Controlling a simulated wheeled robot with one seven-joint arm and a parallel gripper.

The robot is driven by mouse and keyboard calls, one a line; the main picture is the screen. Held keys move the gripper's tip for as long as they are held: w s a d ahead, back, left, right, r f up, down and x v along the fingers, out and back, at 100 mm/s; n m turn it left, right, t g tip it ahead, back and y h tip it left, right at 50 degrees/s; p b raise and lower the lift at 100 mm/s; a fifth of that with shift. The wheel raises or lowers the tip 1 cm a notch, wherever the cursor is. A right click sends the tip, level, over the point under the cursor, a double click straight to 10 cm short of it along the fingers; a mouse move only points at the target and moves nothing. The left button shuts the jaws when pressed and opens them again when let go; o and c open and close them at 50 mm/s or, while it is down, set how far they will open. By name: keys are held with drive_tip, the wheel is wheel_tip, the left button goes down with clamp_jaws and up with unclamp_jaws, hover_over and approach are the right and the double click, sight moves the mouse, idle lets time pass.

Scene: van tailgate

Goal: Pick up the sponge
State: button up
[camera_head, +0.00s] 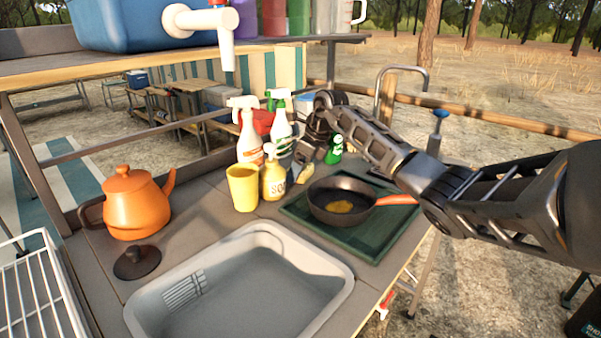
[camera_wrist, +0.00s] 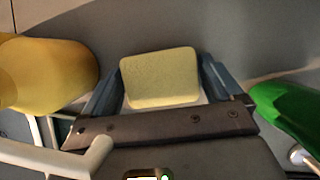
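The sponge (camera_wrist: 160,78) is a pale yellow block with rounded corners. In the wrist view it sits between the two blue fingers of my gripper (camera_wrist: 162,80), nearly filling the space between them. I cannot tell whether the fingers press on it or only flank it. In the head view the sponge (camera_head: 306,174) is a small yellow piece just below my gripper (camera_head: 307,155), at the back of the counter between the soap bottle and the pan. My gripper is dark there and its fingertips are hard to make out.
A yellow soap bottle (camera_head: 274,178) and yellow cup (camera_head: 242,187) stand left of the sponge. Spray bottles (camera_head: 248,140) stand behind, and a small green bottle (camera_head: 334,150) to the right. A pan (camera_head: 326,212) lies on a green tray (camera_head: 372,244). The sink (camera_head: 240,290) is in front.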

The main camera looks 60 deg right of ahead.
drive_tip(key=c, duration=0.7)
drive_tip(key=shift+c, duration=0.4)
drive_tip(key=shift+r, duration=0.1)
drive_tip(key=s+r, duration=0.2)
drive_tip(key=s, duration=0.2)
drive_tip(key=s+r, duration=0.3)
drive_tip(key=s, duration=0.2)
drive_tip(key=s+r+b, duration=0.1)
drive_tip(key=s+r, duration=0.2)
drive_tip(key=s, duration=0.2)
drive_tip(key=shift+d, duration=0.3)
